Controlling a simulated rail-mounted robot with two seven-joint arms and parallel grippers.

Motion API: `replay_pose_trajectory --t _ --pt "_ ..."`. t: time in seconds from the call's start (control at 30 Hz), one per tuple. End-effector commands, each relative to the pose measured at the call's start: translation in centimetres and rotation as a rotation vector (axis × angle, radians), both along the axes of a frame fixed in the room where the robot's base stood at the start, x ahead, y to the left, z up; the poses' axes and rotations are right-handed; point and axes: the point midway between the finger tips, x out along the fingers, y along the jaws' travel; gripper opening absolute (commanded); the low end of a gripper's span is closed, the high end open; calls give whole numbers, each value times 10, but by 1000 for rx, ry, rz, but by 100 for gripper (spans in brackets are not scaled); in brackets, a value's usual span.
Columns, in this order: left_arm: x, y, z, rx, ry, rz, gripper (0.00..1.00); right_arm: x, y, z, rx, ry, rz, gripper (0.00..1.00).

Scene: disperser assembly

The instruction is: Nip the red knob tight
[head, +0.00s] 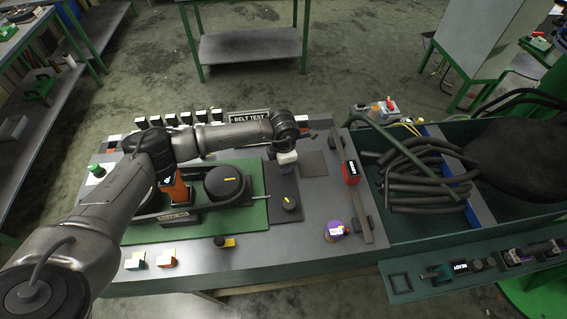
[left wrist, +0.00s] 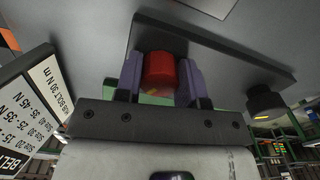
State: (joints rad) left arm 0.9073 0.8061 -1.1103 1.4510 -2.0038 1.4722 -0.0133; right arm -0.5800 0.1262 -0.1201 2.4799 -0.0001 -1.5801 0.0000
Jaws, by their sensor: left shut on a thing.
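The red knob (left wrist: 160,69) sits between the two purple-grey fingers of my left gripper (left wrist: 160,82) in the left wrist view. The fingers are shut on its sides. The knob stands on a dark plate (left wrist: 215,52), which also holds a black knob (left wrist: 266,101) with a yellow mark. In the head view my left gripper (head: 287,167) points down at the far end of the dark plate (head: 284,184), and it hides the red knob. The black knob (head: 290,203) shows nearer on that plate. My right gripper is in neither view.
A green board (head: 253,225) with a large black pulley (head: 226,182) and an orange block (head: 175,190) lies left of the plate. A red labelled block (head: 351,172) and a purple round thing (head: 333,229) stand to the right. A bin (head: 395,225) with black hoses is farther right.

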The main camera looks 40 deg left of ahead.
Motion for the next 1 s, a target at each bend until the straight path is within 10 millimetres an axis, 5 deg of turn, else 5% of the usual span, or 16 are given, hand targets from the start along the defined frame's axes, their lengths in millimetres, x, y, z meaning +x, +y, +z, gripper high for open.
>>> replay_pose_trajectory --t 0.73,0.77,1.0 --pt "0 -1 1 -1 -2 -72 13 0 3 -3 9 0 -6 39" --pt "0 -1 1 -1 -2 -72 39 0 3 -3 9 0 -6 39" --pt "0 0 1 -1 -1 -70 62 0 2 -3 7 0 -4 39"
